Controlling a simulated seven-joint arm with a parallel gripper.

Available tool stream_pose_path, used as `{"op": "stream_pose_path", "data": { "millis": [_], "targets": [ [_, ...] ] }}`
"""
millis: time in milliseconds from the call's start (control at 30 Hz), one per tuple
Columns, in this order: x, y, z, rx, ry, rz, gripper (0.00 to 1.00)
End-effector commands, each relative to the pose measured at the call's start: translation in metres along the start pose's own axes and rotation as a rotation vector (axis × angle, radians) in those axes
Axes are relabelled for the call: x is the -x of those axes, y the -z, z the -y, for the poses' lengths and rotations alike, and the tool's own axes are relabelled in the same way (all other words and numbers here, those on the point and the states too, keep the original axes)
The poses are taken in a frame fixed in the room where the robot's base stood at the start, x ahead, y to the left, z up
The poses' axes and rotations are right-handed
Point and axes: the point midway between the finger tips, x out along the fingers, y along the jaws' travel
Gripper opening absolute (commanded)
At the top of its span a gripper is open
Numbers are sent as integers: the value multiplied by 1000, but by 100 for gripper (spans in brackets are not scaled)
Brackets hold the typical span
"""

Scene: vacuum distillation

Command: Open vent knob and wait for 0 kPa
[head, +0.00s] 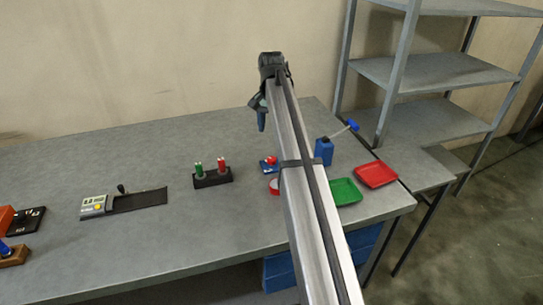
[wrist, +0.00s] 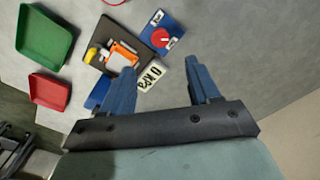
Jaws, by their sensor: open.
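A red knob on a small blue base, which looks like the vent knob, is in the wrist view (wrist: 161,38), beyond my fingertips; it also shows beside my arm in the head view (head: 271,160). Whether it is turned open I cannot tell. A white plate with dark characters (wrist: 149,77) lies just past my left finger; it seems to show a 0, but the rest is hard to read. An orange device (wrist: 123,55) sits on a dark board beside it.
A black holder with green and red pieces (head: 212,178) and a small display unit (head: 95,206) stand left. Grey shelving (head: 430,70) is behind. The back-left tabletop is clear.

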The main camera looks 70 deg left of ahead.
Motion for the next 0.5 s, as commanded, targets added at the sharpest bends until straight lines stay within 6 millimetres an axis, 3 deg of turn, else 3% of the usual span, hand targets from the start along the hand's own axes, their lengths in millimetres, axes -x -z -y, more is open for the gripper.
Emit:
{"op": "stream_pose_path", "data": {
  "millis": [500],
  "targets": [
    [-89,-1,0,1,-1,3,61]
  ]
}}
